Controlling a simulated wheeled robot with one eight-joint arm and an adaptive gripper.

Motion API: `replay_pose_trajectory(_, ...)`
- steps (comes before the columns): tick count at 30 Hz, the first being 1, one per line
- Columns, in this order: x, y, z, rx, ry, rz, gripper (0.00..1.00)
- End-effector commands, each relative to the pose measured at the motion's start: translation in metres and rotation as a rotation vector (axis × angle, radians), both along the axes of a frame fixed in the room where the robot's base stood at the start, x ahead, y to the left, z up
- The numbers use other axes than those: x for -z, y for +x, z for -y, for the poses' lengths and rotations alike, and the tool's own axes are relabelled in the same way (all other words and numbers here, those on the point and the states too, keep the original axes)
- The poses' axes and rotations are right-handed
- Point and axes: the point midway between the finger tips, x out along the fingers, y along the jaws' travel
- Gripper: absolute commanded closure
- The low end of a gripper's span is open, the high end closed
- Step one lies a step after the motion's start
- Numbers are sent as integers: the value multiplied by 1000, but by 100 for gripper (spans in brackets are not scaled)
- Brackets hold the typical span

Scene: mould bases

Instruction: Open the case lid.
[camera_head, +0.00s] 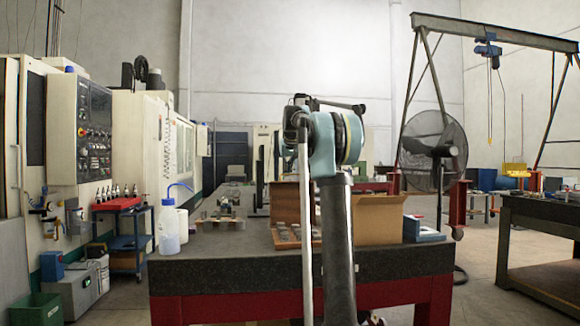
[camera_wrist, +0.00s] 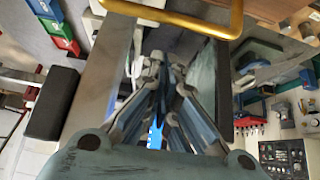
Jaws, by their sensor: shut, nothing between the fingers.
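A brown case (camera_head: 286,202) stands on the dark bench top in the head view, partly hidden behind my arm. A brown panel stands upright at its back, and a low tray (camera_head: 285,238) with several small metal pieces lies in front of it. I cannot tell for sure whether the panel is its lid. My gripper (camera_wrist: 158,88) shows in the wrist view with its fingers together and nothing between them. My arm hides the gripper in the head view.
The bench (camera_head: 225,270) also carries a tan box (camera_head: 378,220), a blue-edged item (camera_head: 422,229) and a wash bottle (camera_head: 169,228). A fan (camera_head: 433,150) stands behind. A yellow bar (camera_wrist: 175,18) crosses the top of the wrist view.

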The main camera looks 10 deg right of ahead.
Motion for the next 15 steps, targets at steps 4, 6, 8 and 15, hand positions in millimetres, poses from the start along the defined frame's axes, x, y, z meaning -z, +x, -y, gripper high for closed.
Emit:
replay_pose_trajectory(4,-3,-20,0,0,0,0,100)
replay_pose_trajectory(6,-3,-26,0,0,0,0,100)
replay_pose_trajectory(8,-4,-30,0,0,0,0,100)
replay_pose_trajectory(15,-4,-40,1,0,0,0,100)
